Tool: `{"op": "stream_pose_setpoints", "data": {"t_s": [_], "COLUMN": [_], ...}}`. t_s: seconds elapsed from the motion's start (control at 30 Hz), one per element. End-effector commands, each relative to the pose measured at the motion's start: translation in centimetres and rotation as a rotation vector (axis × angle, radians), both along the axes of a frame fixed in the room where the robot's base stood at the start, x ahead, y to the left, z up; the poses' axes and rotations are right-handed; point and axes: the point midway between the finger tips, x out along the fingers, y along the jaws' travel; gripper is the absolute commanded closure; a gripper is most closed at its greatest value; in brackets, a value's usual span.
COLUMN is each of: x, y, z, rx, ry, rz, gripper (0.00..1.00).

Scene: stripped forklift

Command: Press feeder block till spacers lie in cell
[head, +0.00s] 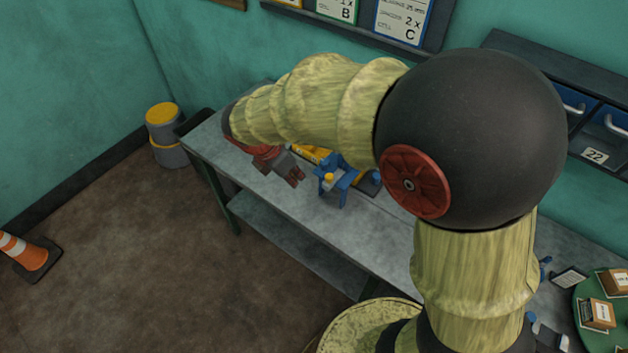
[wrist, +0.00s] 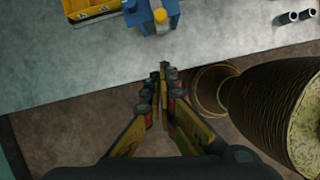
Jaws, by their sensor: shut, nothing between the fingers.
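The blue feeder (head: 343,184) stands on the grey workbench, with a small yellow block (head: 328,178) on its near side. In the wrist view the blue feeder (wrist: 130,17) is at the top edge, partly cut off, and its yellow block (wrist: 160,16) points toward me. A yellow tray with cells (wrist: 92,10) is left of the feeder; in the head view the tray (head: 310,153) is partly behind my arm. I cannot make out spacers in it. My gripper (wrist: 160,70) is shut and empty, a short gap from the yellow block. In the head view my gripper (head: 296,175) is left of the feeder.
The workbench (head: 262,205) has bare surface in front of the feeder, and its front edge runs below my fingers. A green round tray with boxes (head: 588,318) is at the lower right. Drawers (head: 603,130) hang on the wall. A cone (head: 28,252) stands on the floor.

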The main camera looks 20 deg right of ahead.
Motion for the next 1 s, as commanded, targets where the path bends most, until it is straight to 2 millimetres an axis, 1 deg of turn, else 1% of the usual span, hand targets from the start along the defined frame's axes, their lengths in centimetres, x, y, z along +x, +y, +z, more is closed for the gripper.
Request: {"op": "stream_pose_setpoints", "data": {"t_s": [0.17,0.63,0.7,0.8,1.0], "x": [0.2,1.5,2.1,2.6,3.1], "y": [-0.6,-3.5,-4.6,-5.8,-6.9], "z": [-1.4,-9.7,-9.3,-9.3,-9.3], "rx": [-0.002,-0.001,0.0,0.0,0.0], "ry": [0.002,0.004,-0.001,-0.001,0.0], "rz": [-0.001,-0.004,-0.005,-0.004,-0.002], "gripper": [1.0,1.0,1.0,1.0,1.0]}}
